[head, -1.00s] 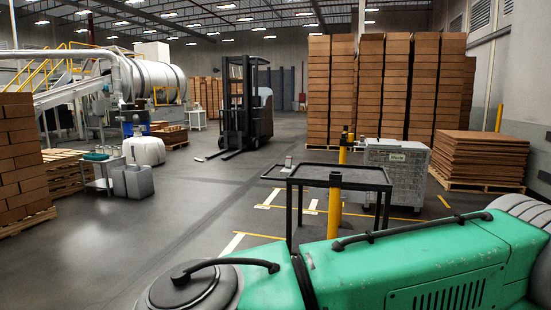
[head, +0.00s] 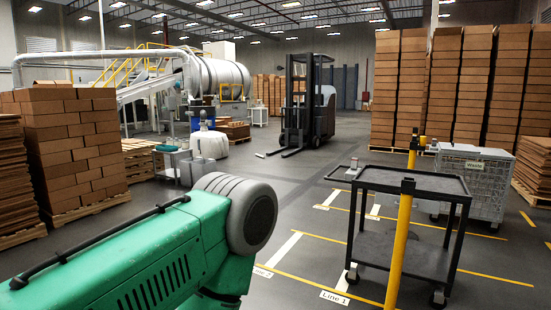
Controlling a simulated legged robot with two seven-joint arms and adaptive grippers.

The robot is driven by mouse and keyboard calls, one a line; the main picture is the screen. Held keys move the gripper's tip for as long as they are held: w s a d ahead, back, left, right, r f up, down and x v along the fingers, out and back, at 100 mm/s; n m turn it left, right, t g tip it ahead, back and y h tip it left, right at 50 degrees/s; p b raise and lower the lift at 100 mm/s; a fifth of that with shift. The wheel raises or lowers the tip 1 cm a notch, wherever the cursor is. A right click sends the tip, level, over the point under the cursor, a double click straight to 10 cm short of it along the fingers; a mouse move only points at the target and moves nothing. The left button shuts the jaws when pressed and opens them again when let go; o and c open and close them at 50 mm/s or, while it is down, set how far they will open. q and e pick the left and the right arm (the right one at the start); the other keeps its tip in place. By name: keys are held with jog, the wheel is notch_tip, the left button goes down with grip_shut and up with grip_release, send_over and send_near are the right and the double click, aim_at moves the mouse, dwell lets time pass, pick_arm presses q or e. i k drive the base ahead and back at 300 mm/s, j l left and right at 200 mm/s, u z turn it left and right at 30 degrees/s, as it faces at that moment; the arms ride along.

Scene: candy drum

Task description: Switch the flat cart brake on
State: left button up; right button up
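A black two-level cart (head: 445,187) stands on casters at the right in the head view. Its flat top has a low rim, and a handle sticks out at its left end. It is the nearest cart, but I cannot tell for sure whether it is the flat cart. I cannot make out a brake lever or its setting. A yellow post (head: 400,235) stands in front of the cart and hides part of it. Neither of my grippers is in view.
A wire cage cart marked Waste (head: 475,180) stands behind the black cart. Yellow and white floor lines surround the cart. Open floor lies toward the forklift (head: 308,105).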

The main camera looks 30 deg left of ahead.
aim_at(355, 161)
jog(key=i+l+u, duration=0.2)
jog(key=i+u, duration=0.15)
jog(key=i+l+u, duration=0.7)
